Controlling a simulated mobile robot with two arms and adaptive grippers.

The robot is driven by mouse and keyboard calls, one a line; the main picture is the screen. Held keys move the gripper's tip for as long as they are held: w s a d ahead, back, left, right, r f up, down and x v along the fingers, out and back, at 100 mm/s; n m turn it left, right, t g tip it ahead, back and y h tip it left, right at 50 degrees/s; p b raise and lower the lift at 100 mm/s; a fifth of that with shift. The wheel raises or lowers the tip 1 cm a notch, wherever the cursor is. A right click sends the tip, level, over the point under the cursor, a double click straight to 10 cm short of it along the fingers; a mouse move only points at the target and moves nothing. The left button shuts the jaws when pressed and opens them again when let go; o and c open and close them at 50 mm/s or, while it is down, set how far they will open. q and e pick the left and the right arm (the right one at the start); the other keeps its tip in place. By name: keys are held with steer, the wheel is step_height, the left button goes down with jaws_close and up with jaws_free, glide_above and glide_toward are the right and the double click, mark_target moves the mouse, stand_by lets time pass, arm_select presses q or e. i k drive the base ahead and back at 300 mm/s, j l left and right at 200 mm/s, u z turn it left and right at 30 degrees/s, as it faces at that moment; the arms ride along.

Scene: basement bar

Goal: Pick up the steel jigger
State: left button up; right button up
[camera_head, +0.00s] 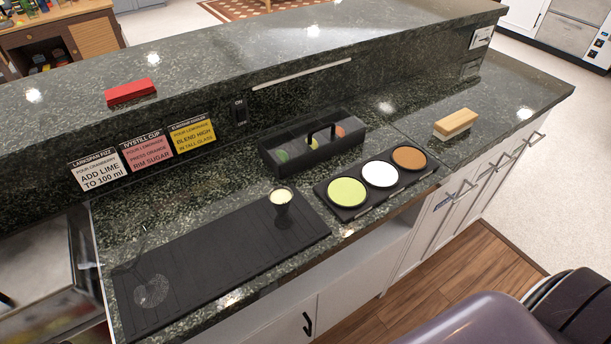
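A small dark cup with a pale yellow top (281,200) stands upright on the right part of the black ribbed bar mat (215,250). It looks like the jigger, but its dark, reflective side is too small to be sure it is steel. A faint clear glass (150,290) seems to stand at the left end of the mat; its outline is hard to make out. Neither of my grippers shows in the head view, and nothing is seen touching the cup.
A black lidded caddy (312,145) stands behind the cup. A tray of green, white and brown rimming dishes (345,193) is to its right, with a wooden brush (455,124) farther right. Recipe cards (146,150) line the raised ledge. The mat's middle is clear.

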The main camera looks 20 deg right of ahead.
mark_target(281, 197)
steer(key=z, duration=0.55)
steer(key=k+j+u, duration=0.1)
steer(key=u, duration=0.3)
steer(key=k+j+u, duration=0.15)
steer(key=u, duration=0.3)
steer(key=k+j+u, duration=0.2)
steer(key=k, duration=0.3)
steer(key=k+j+u, duration=0.25)
steer(key=k, duration=0.25)
steer(key=l, duration=0.1)
